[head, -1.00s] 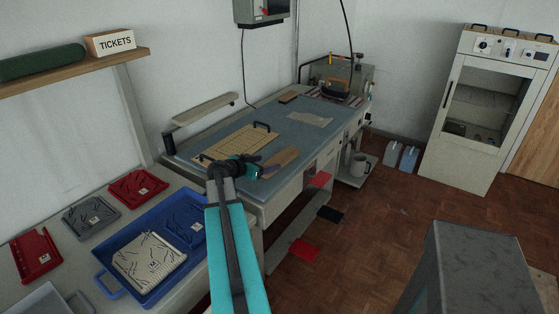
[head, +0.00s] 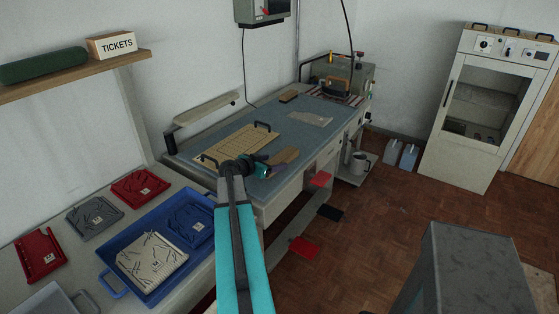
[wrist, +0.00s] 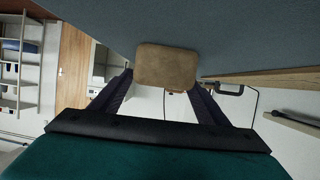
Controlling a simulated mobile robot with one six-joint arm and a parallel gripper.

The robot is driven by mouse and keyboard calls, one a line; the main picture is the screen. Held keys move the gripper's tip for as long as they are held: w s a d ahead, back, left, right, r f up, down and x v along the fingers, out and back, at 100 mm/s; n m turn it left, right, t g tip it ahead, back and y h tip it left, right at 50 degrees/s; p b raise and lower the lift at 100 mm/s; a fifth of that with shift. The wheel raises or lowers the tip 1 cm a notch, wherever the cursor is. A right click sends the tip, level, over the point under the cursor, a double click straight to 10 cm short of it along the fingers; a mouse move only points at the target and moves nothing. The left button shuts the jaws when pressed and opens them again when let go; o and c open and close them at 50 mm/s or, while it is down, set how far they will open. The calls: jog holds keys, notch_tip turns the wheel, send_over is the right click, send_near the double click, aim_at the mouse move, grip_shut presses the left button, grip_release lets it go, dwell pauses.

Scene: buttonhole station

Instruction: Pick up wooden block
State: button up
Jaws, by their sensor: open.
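The wooden block (head: 285,157) is a brown piece on the blue-grey table mat (head: 212,130), right of the pegged board. My gripper (head: 267,168) is low over the mat at the block's near left end. In the wrist view, the block's brown end (wrist: 165,66) shows between the two dark fingers of my gripper (wrist: 163,82). The fingers are open, one on each side of the block. Whether either finger touches it, I cannot tell. The arm and gripper body hide part of the table near the block.
A pale board with black handles (head: 235,145) lies left of my gripper. A smaller brown block (head: 289,96) and a clear sheet (head: 312,118) lie farther back. A blue tray (head: 140,289) with pale and blue plates stands front left. A grey cabinet (head: 470,270) is front right.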

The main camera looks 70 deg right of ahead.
aim_at(288, 154)
jog(key=shift+p+x, duration=0.55)
jog(key=shift+x, duration=0.9)
jog(key=c, duration=1.4)
jog(key=shift+r, duration=0.15)
